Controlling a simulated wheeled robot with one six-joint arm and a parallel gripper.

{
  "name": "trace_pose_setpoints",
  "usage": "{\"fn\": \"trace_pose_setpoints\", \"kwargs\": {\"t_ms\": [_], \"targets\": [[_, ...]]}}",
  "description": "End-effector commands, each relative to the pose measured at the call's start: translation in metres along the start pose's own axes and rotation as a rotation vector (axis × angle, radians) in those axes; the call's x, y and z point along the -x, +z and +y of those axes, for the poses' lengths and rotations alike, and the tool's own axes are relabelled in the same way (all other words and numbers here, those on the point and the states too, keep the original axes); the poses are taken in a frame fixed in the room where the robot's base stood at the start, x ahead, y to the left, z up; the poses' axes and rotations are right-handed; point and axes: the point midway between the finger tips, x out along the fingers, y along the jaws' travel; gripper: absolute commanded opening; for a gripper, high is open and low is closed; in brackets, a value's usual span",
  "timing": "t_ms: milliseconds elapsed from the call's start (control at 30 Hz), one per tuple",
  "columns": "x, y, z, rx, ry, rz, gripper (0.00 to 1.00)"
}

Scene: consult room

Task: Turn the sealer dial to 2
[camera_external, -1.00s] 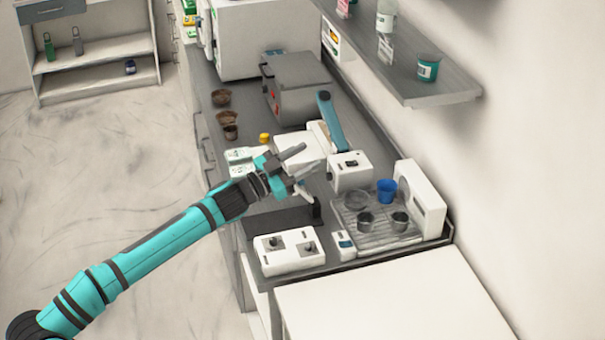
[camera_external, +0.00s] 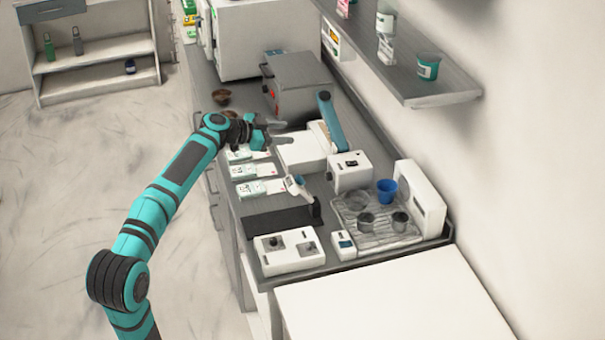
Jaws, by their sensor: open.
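The sealer (camera_external: 303,151) appears to be the white device with the raised teal lever arm (camera_external: 330,121), on the grey counter. A white box (camera_external: 347,175) with small dark controls on its top stands at its near right end. I cannot read a dial setting at this size. My gripper (camera_external: 284,132) is open and empty, with its fingers pointing right, over or just beside the far left end of the sealer. It appears apart from the white box. The arm hides a little of the counter's left side.
White packets (camera_external: 255,171) lie left of the sealer. A white and grey handheld item (camera_external: 296,187) stands by a dark bar (camera_external: 278,220). A white two-knob box (camera_external: 289,252) is in front. A wire tray (camera_external: 372,239) with cups is at right. A grey machine (camera_external: 299,85) stands behind.

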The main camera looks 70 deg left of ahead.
Motion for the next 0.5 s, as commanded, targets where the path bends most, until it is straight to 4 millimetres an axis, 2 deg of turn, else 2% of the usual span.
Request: {"fn": "trace_pose_setpoints", "kwargs": {"t_ms": [300,500], "targets": [[0.005,0.037,-0.029,0.043,0.015,-0.093,0.48],[-0.007,0.073,-0.017,0.043,0.017,-0.091,0.48]]}}
